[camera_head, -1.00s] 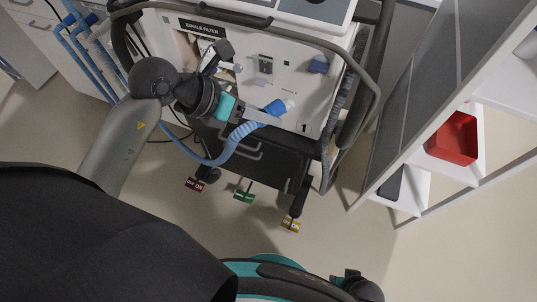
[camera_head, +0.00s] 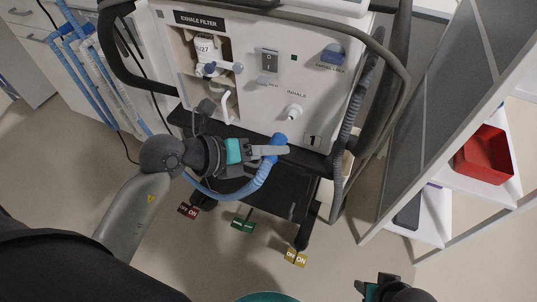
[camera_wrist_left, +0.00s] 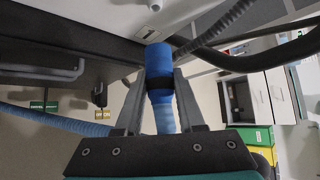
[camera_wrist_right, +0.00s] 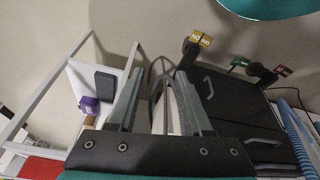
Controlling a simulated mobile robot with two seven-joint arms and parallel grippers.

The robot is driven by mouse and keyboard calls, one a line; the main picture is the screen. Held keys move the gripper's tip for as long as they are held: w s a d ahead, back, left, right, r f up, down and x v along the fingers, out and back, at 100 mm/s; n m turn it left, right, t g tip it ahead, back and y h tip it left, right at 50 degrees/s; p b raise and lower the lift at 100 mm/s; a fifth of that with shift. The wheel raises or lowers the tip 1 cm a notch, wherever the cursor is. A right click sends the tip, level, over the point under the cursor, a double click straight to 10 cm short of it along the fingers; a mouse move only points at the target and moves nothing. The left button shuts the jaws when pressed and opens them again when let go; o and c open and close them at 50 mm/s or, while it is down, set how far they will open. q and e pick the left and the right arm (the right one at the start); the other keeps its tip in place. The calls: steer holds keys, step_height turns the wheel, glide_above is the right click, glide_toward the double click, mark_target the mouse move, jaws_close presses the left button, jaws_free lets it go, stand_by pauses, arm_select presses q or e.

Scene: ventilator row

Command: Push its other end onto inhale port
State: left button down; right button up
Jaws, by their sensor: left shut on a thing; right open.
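My left gripper (camera_head: 272,151) is shut on the blue cuff (camera_head: 279,141) at one end of a blue corrugated hose (camera_head: 248,188). The cuff also stands between the fingers in the left wrist view (camera_wrist_left: 159,62). The inhale port (camera_head: 294,112), a short white stub on the ventilator's front panel, is bare. The cuff is below and slightly left of it in the head view, apart from it. The hose loops down and left behind my left gripper, where its other end is hidden. My right gripper (camera_wrist_right: 160,98) is open and empty, low at the right.
The exhale filter recess (camera_head: 210,65) is at the panel's upper left. A grey corrugated hose (camera_head: 345,150) and a dark rail flank the ventilator's right side. Red, green and yellow tags (camera_head: 297,258) are at the cart's feet. A shelf with a red bin (camera_head: 485,155) stands right.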

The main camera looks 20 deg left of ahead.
mark_target(275, 134)
arm_select(q)
steer(key=shift+w+d+b, duration=0.1)
steer(key=shift+w+b, duration=0.65)
steer(key=shift+w, duration=1.85)
steer(key=shift+s, duration=0.1)
arm_select(e)
step_height(275, 134, up, 3)
steer(key=shift+w+r+t, duration=0.1)
steer(key=shift+r+t, duration=0.1)
steer(key=shift+t, duration=0.1)
arm_select(q)
steer(key=shift+r, duration=0.1)
arm_select(e)
steer(key=shift+w+r, duration=0.1)
steer(key=shift+r, duration=0.1)
arm_select(q)
steer(key=shift+w+p, duration=0.25)
steer(key=shift+p, duration=0.15)
arm_select(e)
steer(key=shift+r, duration=0.2)
arm_select(q)
steer(key=shift+w, duration=1.2)
steer(key=shift+c, duration=2.2)
jaws_free()
